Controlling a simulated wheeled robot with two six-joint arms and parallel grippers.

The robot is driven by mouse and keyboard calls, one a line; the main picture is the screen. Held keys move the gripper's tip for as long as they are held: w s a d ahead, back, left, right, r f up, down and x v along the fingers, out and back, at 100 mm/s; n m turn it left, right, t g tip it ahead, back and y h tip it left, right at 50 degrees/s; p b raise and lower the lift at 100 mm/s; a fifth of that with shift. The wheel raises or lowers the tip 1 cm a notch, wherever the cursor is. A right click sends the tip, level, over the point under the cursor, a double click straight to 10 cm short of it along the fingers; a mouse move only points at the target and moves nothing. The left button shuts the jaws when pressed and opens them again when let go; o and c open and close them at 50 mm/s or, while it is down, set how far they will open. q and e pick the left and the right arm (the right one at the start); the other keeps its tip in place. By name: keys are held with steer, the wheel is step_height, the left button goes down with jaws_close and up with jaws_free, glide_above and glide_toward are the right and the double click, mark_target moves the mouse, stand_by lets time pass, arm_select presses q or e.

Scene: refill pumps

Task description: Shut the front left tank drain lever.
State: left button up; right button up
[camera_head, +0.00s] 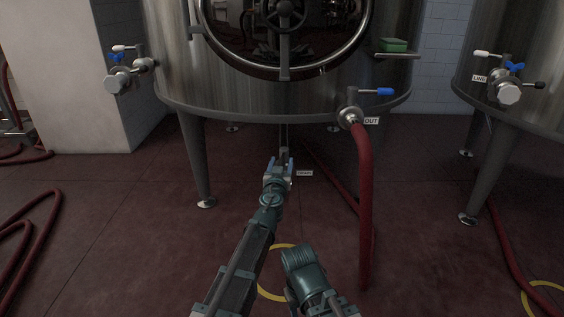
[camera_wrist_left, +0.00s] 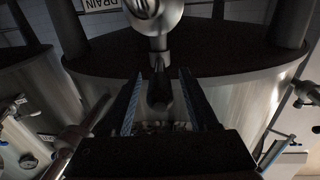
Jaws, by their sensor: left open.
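The front left tank (camera_head: 240,95) is a large steel vessel with a round glass door, standing on legs. My left gripper (camera_head: 279,163) is open, low beneath the tank's front rim, close to a small drain label (camera_head: 304,173). In the left wrist view, the drain valve (camera_wrist_left: 155,18) is a shiny metal body next to the DRAIN label (camera_wrist_left: 101,4). Its dark lever (camera_wrist_left: 159,90) reaches down between the spread fingers of the gripper, which also shows in that view (camera_wrist_left: 160,100). I cannot tell whether the fingers touch it. In the head view my gripper mostly hides the valve.
An outlet valve with a blue lever (camera_head: 377,91) and a red hose (camera_head: 365,200) hangs to the right. Side valves (camera_head: 122,75) project at left. Another tank (camera_head: 520,110) stands at right. Red hoses lie on the left floor. Tank legs (camera_head: 195,160) flank my gripper.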

arm_select(q)
steer(key=shift+w, duration=0.85)
steer(key=shift+c, duration=0.2)
steer(key=shift+d, duration=0.1)
jaws_close()
steer(key=shift+s, duration=0.1)
stand_by(0.4)
